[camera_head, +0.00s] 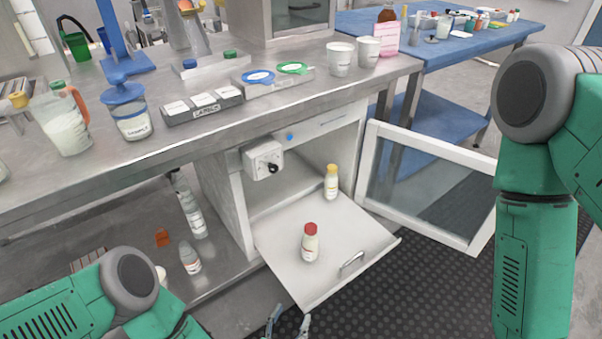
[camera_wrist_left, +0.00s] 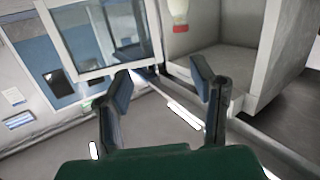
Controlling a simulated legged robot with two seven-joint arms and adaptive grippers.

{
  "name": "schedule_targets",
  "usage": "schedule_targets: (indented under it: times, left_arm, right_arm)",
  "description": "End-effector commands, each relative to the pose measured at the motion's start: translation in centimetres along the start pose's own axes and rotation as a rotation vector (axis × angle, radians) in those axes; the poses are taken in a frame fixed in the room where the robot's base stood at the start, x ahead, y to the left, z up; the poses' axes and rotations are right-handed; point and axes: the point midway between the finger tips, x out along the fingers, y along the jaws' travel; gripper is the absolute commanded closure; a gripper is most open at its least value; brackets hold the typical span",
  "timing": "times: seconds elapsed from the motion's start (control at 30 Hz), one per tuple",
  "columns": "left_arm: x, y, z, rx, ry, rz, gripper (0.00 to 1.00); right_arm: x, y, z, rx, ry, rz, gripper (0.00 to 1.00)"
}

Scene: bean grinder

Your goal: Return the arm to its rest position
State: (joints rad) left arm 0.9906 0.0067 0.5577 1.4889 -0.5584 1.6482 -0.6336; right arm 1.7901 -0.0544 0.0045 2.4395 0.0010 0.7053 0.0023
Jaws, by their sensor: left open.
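My left gripper (camera_head: 288,322) shows at the bottom edge of the head view, in front of and below the pulled-out shelf (camera_head: 282,275). The left wrist view shows its two fingers (camera_wrist_left: 160,95) spread apart with nothing between them. My left arm comes in at the lower left. My right arm hangs at the right side of the head view, and its gripper is out of the frame. A red-capped bottle (camera_head: 310,243) stands upright on the shelf. A yellow-capped bottle (camera_head: 331,183) stands farther back.
The glass cabinet door (camera_head: 425,185) is swung open to the right. The counter (camera_head: 215,125) above carries jars, labelled blocks and white cups (camera_head: 340,59). Bottles (camera_head: 190,257) stand on a lower shelf at left. The dark floor mat (camera_head: 375,300) in front is clear.

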Motion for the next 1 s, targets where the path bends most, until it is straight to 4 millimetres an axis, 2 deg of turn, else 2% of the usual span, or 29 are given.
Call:
schedule_targets:
  times: [0.17, 0.37, 0.47, 0.57, 0.6, 0.7, 0.8, 0.9, 1.0]
  left_arm:
    - [-1.0, 0.6, -0.9, -0.034, -0.142, 0.091, 0.49]
    - [-4.0, -0.3, -1.5, -0.068, -0.400, 0.175, 0.49]
    - [-7.2, -2.3, -2.4, -0.081, -0.590, 0.184, 0.49]
    - [-12.3, -6.2, -4.3, -0.097, -0.842, 0.128, 0.49]
    - [-14.7, -8.0, -5.2, -0.106, -0.938, 0.085, 0.49]
    - [-19.8, -11.7, -7.8, -0.134, -1.126, -0.034, 0.49]
    - [-23.9, -14.3, -10.1, -0.163, -1.253, -0.149, 0.49]
    - [-26.6, -15.8, -11.8, -0.189, -1.328, -0.233, 0.49]
    - [-28.0, -16.5, -12.6, -0.202, -1.365, -0.278, 0.49]
  right_arm:
    - [-1.2, 0.0, 0.0, 0.000, -0.002, 0.000, 0.60]
    - [-2.9, 0.0, -0.1, 0.000, -0.002, 0.000, 0.60]
    - [-4.0, 0.0, -0.1, 0.000, -0.002, 0.000, 0.60]
    - [-5.5, 0.0, -0.2, 0.000, -0.002, 0.000, 0.60]
    - [-6.0, 0.0, -0.2, 0.000, -0.002, 0.000, 0.60]
    - [-7.0, 0.0, -0.3, 0.000, -0.002, 0.000, 0.60]
    - [-7.6, 0.1, -0.3, 0.000, -0.002, 0.000, 0.60]
    - [-7.9, 0.1, -0.3, 0.000, -0.002, 0.000, 0.60]
    - [-8.0, 0.1, -0.3, 0.000, -0.002, 0.000, 0.60]
